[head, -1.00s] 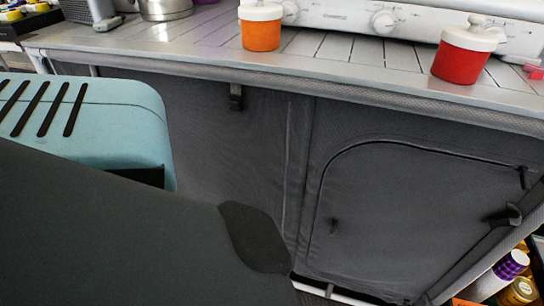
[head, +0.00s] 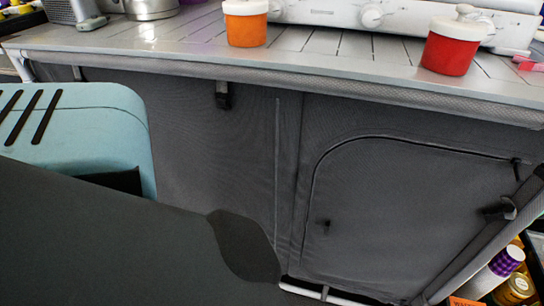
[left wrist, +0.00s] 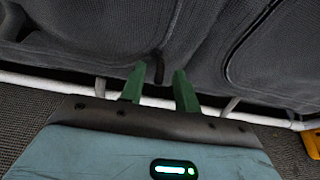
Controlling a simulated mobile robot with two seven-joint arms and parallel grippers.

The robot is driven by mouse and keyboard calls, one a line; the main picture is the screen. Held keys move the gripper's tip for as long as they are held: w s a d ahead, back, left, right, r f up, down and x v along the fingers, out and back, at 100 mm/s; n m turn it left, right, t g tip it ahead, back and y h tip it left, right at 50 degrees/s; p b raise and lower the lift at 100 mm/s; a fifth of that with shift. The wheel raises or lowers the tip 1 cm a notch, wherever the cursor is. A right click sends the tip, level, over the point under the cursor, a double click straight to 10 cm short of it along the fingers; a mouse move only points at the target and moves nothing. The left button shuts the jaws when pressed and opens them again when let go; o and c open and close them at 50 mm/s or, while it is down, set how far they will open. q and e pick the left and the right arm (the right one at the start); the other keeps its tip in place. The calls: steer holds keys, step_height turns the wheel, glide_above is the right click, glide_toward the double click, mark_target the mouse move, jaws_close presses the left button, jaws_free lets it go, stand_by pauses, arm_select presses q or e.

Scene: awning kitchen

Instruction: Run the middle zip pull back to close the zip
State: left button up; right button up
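The grey fabric front (head: 215,150) of the kitchen stand has a vertical seam (head: 277,170) near its middle and an arched zip (head: 313,190) around the right panel. A small dark pull tab (head: 323,223) shows beside the arch's left side, and another (head: 517,167) at its upper right end. In the left wrist view a dark hanging pull (left wrist: 158,67) shows at the foot of the seam, between or just beyond my left gripper's (left wrist: 160,73) green fingertips. The fingers are apart; contact is not clear. My left arm hides the seam's foot in the head view. My right gripper is not in view.
A white tube (left wrist: 55,83) runs along the stand's foot, close under the fingers. The grey worktop (head: 170,48) above holds an orange jar (head: 246,25), a red jar (head: 450,45) and a white stove (head: 385,15). Jars stand on a shelf at the lower right.

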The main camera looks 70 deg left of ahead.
arm_select(q)
steer(key=shift+a, duration=0.1)
steer(key=shift+c, duration=0.4)
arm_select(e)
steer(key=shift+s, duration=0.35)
arm_select(q)
jaws_close()
steer(key=shift+f, duration=0.1)
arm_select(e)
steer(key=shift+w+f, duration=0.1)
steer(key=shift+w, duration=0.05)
